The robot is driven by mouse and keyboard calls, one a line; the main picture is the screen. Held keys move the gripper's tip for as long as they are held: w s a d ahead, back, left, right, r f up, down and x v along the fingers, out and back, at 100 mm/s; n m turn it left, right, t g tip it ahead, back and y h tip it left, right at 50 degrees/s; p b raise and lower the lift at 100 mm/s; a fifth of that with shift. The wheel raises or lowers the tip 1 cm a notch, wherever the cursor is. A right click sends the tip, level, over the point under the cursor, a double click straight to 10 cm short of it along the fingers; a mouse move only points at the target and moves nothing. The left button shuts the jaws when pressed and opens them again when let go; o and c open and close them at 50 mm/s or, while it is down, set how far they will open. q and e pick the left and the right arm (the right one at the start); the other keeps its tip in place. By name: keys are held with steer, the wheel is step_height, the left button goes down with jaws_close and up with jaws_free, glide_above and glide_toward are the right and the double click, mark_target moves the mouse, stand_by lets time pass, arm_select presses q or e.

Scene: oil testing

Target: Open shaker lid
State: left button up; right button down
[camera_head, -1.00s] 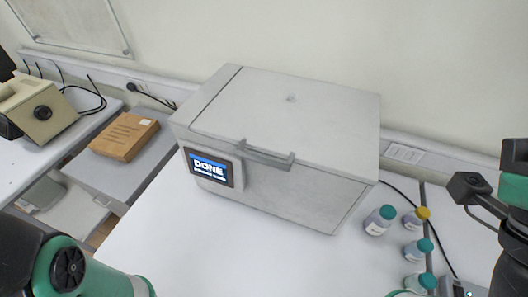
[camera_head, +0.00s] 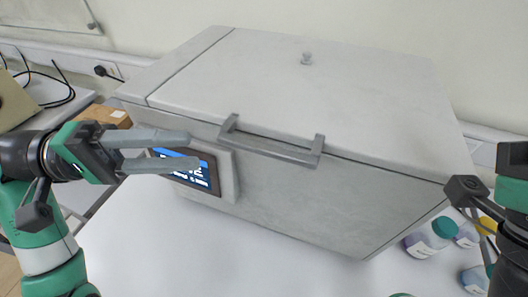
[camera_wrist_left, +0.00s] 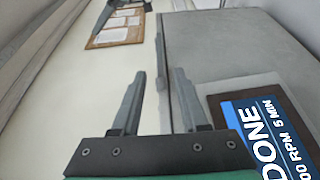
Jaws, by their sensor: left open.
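The shaker is a large light-grey box (camera_head: 300,200) on the white table, with its flat lid (camera_head: 290,85) shut.
Several bottles (camera_head: 430,236) with teal and yellow caps stand right of the shaker, near my right arm (camera_head: 490,210). A cardboard box (camera_head: 108,114) lies at the left behind my left arm. The white table (camera_head: 180,250) in front of the shaker is clear.

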mark_target(251, 150)
arm_select(q)
steer(key=d+p, duration=0.2)
steer(key=d, duration=0.8)
steer(key=shift+w+d+r, duration=0.1)
steer(key=shift+w+d, duration=0.05)
steer(key=shift+d, duration=0.2)
steer(key=shift+d+p, duration=0.3)
steer(key=shift+d, duration=0.1)
jaws_close()
stand_by(0.4)
